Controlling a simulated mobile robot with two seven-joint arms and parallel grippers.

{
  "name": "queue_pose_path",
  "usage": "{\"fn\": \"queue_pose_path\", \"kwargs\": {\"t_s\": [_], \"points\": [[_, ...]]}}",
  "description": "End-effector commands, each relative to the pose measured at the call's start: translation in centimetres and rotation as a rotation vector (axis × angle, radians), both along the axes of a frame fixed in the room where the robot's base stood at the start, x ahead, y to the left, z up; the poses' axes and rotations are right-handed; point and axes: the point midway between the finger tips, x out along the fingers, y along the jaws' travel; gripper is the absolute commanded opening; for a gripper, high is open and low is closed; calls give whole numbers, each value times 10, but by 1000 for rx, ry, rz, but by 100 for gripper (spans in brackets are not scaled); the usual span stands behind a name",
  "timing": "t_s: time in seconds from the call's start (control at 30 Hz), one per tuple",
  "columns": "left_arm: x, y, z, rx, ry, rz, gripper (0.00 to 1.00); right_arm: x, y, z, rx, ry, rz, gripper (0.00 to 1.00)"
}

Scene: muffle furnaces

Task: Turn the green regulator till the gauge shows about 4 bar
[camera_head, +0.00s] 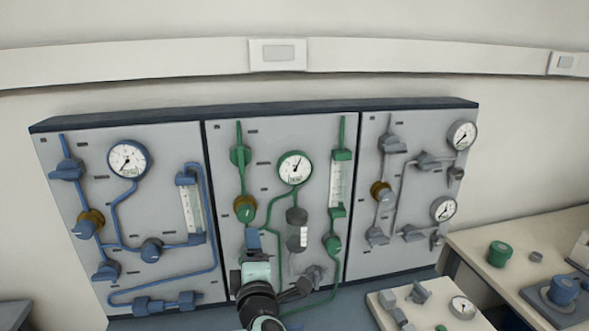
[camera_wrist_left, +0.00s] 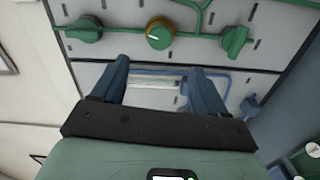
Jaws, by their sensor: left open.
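The green regulator (camera_head: 244,207), a green knob in a brass collar, is on the middle panel. It also shows in the left wrist view (camera_wrist_left: 160,32), near the top. The green-rimmed gauge (camera_head: 295,167) is up and to its right. Its needle points up and slightly right; the numbers are too small to read. My left gripper (camera_head: 253,236) is just below the regulator in the head view. In the left wrist view its blue fingers (camera_wrist_left: 158,66) are apart and empty. The regulator lies beyond the fingertips, roughly in line with the gap, apart from them. My right gripper is not in view.
A green valve handle (camera_head: 240,156) sits above the regulator, and another green knob (camera_head: 333,244) is at lower right. A blue-piped panel (camera_head: 175,180) stands left and a grey-piped panel (camera_head: 412,200) right. A bench (camera_head: 520,225) with loose fittings is at right.

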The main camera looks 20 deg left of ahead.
Motion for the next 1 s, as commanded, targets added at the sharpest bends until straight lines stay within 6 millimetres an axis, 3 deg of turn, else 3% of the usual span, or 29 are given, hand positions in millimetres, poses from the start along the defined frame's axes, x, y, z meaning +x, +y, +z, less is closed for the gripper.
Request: {"fn": "queue_pose_path", "kwargs": {"t_s": [0.33,0.7,0.87,1.0], "points": [[0,1,1,35,22,1,74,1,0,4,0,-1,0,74],[4,8,6,622,382,4,74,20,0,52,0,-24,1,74],[11,12,4,675,414,1,74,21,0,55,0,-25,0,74],[29,24,3,672,415,3,74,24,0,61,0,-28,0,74]]}}
